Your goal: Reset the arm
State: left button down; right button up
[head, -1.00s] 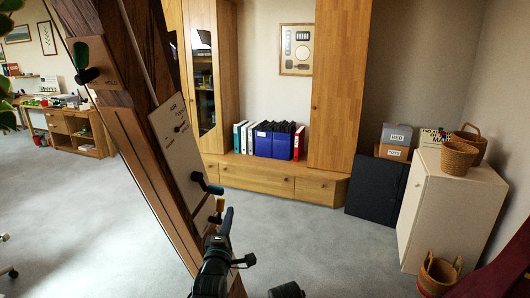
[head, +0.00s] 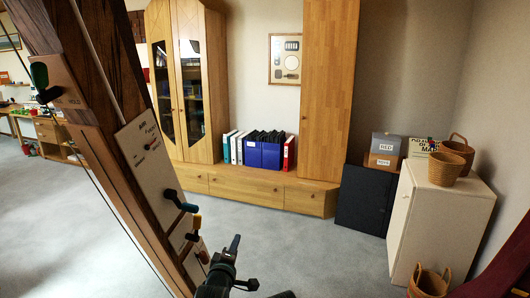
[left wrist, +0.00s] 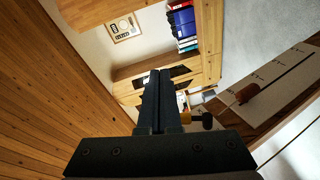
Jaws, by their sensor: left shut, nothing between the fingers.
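My left gripper (head: 232,246) is low in the middle of the head view, just right of the timber brace, apart from it as far as I can tell. In the left wrist view its two dark fingers (left wrist: 158,88) are together with nothing between them. The slanting timber brace (head: 92,92) carries a pale panel (head: 152,165) with a dark lever (head: 180,201) and a yellow-tipped one (head: 195,226). A green-tipped lever (head: 40,78) sits higher up on another plate. My right gripper is not in view.
A wooden cabinet (head: 185,80) stands behind, with blue and other binders (head: 262,150) on its low bench. A white cabinet (head: 440,220) with baskets (head: 446,168) is at the right, beside a dark panel (head: 362,200). Grey carpet between is clear.

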pick_arm(q)
jog(key=s+d+f+m+g+y+p, duration=0.1)
jog(key=s+d+f+m+g+p, duration=0.35)
jog(key=s+f+m+g, duration=0.6)
jog(key=s+a+f+m+g+y+p, duration=0.1)
jog(key=s+m+g, duration=0.5)
jog(key=s, duration=0.7)
jog(key=shift+s+a+m+g+y+p, duration=0.4)
jog(key=shift+m+y+p, duration=0.25)
jog(key=shift+y+p, duration=0.4)
jog(key=shift+f+h, duration=0.1)
jog(key=shift+h, duration=0.15)
